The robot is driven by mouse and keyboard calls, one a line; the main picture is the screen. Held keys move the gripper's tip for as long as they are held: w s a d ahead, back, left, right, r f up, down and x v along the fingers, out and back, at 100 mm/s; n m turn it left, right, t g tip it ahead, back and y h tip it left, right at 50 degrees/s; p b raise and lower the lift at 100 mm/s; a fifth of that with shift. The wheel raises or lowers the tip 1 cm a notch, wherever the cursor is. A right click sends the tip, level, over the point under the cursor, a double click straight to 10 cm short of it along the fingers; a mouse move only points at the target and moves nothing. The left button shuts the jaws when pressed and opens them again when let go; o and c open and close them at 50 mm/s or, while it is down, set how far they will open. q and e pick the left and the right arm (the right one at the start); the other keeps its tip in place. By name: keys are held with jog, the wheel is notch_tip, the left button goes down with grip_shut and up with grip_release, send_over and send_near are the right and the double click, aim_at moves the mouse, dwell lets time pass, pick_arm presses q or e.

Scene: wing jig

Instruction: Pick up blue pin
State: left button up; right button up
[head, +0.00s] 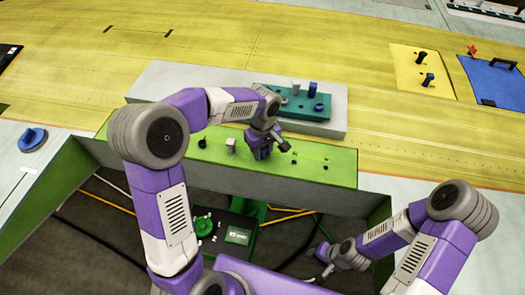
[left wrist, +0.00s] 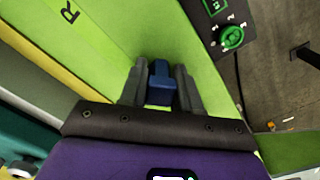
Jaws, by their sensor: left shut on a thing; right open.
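A blue pin (left wrist: 161,85) is between the two fingers of my left gripper (left wrist: 161,78), which is shut on it just over the green panel. Whether the pin's lower end is in a hole or clear of the panel is hidden. In the head view my left gripper (head: 265,150) is low at the green panel (head: 330,168), its fingers partly hidden by its own wrist. My right gripper (head: 318,262) is open and empty, low in front of the panel.
A teal block (head: 270,104) behind my left arm holds grey and blue pins (head: 312,90). A grey block (head: 230,146) stands on the green panel. A yellow plate (head: 405,70) with dark pins and a blue plate (head: 490,82) lie at the right. A blue knob (head: 32,138) is far left.

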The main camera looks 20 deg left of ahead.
pick_arm(q)
notch_tip(320, 180, up, 10)
jog(key=shift+r+p, duration=0.1)
jog(key=shift+p, duration=0.3)
dwell(0.6)
